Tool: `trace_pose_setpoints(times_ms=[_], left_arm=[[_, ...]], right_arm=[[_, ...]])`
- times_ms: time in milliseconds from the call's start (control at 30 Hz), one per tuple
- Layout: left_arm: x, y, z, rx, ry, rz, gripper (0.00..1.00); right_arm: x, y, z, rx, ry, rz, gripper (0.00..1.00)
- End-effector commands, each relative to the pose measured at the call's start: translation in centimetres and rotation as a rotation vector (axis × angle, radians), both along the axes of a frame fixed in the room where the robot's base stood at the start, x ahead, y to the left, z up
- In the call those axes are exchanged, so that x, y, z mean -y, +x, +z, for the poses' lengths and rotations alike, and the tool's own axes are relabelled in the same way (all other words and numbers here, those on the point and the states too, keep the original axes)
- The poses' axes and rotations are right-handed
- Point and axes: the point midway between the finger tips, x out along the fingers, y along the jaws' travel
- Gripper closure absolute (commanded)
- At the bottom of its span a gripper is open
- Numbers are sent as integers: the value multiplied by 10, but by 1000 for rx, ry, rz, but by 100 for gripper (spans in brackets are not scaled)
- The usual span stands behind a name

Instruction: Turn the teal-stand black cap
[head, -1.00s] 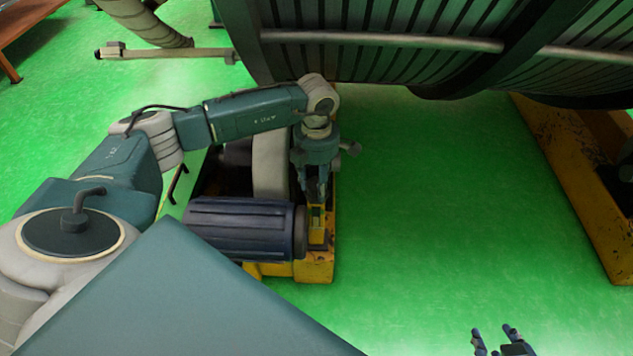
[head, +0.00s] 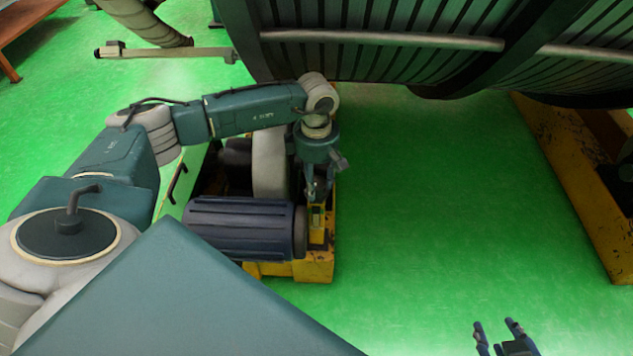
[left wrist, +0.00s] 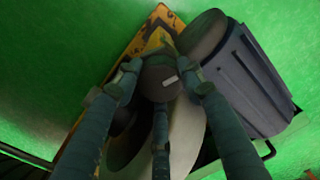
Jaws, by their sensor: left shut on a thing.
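The black cap (left wrist: 157,84) is a round dark disc with a short white mark, seen from above in the left wrist view. The fingers of my left gripper (left wrist: 163,90) close around its sides, with one finger below it in the picture. In the head view my left gripper (head: 317,195) points down at the yellow stand (head: 318,265), and its fingers hide the cap there. I see no teal stand apart from my own teal arm. My right gripper (head: 500,338) is at the bottom edge, its fingers apart and empty.
A dark ribbed motor-like cylinder (head: 240,228) lies just left of my left gripper, beside a pale wheel (head: 270,162). A huge slatted drum (head: 380,60) hangs across the back. A yellow beam (head: 575,180) stands at the right. Green floor between is clear.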

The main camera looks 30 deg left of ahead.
Motion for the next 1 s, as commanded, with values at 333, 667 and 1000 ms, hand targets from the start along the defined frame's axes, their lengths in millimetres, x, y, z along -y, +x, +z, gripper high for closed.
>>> trace_pose_setpoints(times_ms=[333,667,1000], left_arm=[[1,0,0,-1,-1,-30,87],[0,0,0,-1,-1,-29,42],[0,0,3,1,-1,-28,42]], right_arm=[[-1,5,4,16,2,1,60],[-1,4,2,11,1,1,60],[-1,0,-1,0,2,1,60]])
